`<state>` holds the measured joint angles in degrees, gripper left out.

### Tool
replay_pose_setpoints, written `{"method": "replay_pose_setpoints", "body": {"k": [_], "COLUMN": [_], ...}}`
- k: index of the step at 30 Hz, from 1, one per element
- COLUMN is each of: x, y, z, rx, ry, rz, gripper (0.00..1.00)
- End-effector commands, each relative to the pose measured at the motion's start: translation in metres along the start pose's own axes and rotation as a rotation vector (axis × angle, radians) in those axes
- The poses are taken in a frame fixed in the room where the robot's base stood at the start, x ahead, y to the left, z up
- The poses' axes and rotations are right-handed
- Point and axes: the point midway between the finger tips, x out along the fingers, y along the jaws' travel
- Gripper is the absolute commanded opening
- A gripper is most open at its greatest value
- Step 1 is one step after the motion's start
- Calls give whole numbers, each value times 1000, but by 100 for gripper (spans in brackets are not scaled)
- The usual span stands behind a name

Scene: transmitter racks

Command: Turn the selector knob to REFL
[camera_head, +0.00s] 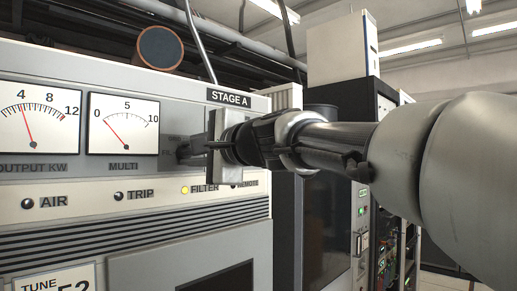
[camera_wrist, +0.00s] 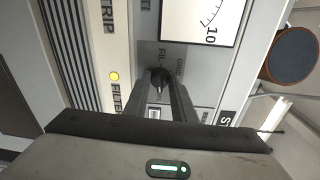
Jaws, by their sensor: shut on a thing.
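The selector knob (camera_wrist: 158,76) is a small black knob on a grey panel, below the MULTI meter in the wrist view's sideways picture. My gripper (camera_wrist: 162,88) is shut on it, with a dark finger on either side. In the head view my gripper (camera_head: 194,149) reaches in from the right to the STAGE A panel, and the knob there is mostly lost behind the fingers. I cannot read REFL or tell the pointer's position.
The MULTI meter (camera_head: 123,124) has its needle at the low end. The OUTPUT KW meter (camera_head: 40,118) reads about 4. The amber FILTER lamp (camera_head: 185,190) is lit. A dark rack (camera_head: 326,225) stands to the right, behind my arm.

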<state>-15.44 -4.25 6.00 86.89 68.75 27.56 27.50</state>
Motion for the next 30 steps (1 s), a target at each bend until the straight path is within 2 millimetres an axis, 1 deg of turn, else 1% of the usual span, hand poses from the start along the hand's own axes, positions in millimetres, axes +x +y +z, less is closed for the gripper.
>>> {"method": "replay_pose_setpoints", "body": {"k": [3,9,26,27,29,30], "x": [0,0,0,0,0,0], "y": [-1,0,1,1,0,0], "z": [0,0,-1,-1,0,0], "rx": [61,126,153,153,153,152], "ry": [-3,-6,-8,-8,-8,-8], "rz": [4,7,9,9,8,8], "gripper": [1,1,1,30,40,42]}}
